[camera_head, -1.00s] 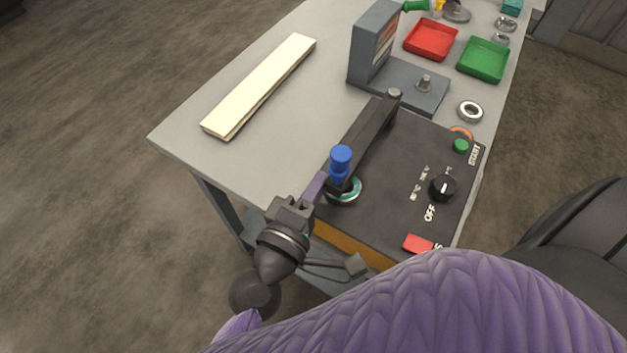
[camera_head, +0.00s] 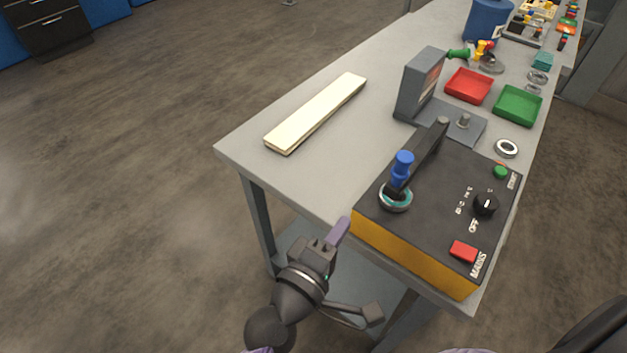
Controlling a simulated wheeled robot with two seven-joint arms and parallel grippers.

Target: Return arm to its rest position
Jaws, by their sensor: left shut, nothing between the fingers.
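My left gripper (camera_head: 340,230) is shut and empty, with its purple fingertips together. It is off the near-left side of the control box, apart from it. The black control box (camera_head: 440,200) with yellow sides stands on the grey table (camera_head: 300,190). A dark arm (camera_head: 425,155) lies across the box top, with a blue knob (camera_head: 402,168) above a teal-and-silver ring (camera_head: 396,199) at its near end. The box carries a black dial (camera_head: 486,204), a red switch (camera_head: 463,251) and a green button (camera_head: 500,171). My right gripper is not in view.
A cream board (camera_head: 318,112) lies at the table's left. A grey upright stand (camera_head: 421,84), a red tray (camera_head: 469,86), a green tray (camera_head: 518,105) and a metal ring (camera_head: 507,148) are farther back. Open floor lies left of the table.

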